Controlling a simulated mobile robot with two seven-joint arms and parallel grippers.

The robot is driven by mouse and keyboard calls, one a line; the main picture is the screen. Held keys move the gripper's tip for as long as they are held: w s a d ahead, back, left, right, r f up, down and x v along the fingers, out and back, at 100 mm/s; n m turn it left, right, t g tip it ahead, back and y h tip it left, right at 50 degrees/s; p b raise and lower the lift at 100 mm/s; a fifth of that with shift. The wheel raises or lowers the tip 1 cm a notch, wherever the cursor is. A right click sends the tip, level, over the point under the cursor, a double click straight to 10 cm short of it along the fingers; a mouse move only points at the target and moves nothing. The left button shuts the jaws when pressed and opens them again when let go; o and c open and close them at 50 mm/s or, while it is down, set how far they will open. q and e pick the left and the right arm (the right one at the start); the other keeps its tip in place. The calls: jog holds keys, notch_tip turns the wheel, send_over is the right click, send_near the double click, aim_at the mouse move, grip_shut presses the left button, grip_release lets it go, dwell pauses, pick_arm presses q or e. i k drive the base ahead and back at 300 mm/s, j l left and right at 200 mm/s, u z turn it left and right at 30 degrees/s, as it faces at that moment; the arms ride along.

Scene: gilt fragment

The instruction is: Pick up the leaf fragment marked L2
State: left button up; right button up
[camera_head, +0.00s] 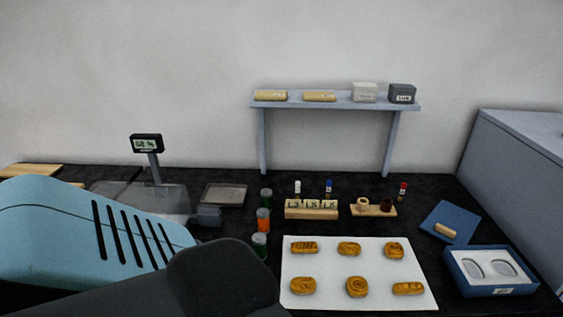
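Several golden-brown carved fragments lie apart in two rows on a white sheet at the front right. The back row has a ridged oblong one (304,247), a rounded one (349,248) and a curled one (393,250). The front row has an oval one (303,286), a round spiral one (357,287) and a ridged oblong one (408,288). I cannot read an L2 mark on any of them. My teal and dark arm fills the lower left, left of the sheet, but no gripper fingers show. My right gripper is not in view.
The white sheet (331,268) lies on the black worktop. A blue box (462,283) with two oval recesses and a blue mat (441,213) are at its right. Jars (263,221), a vial rack (312,211) and a wooden holder (373,211) stand behind. A raised shelf (335,104) spans the back.

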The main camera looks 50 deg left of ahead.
aim_at(299, 285)
jog(key=k+j, duration=1.2)
jog(key=k, duration=0.15)
jog(key=i+z, duration=0.05)
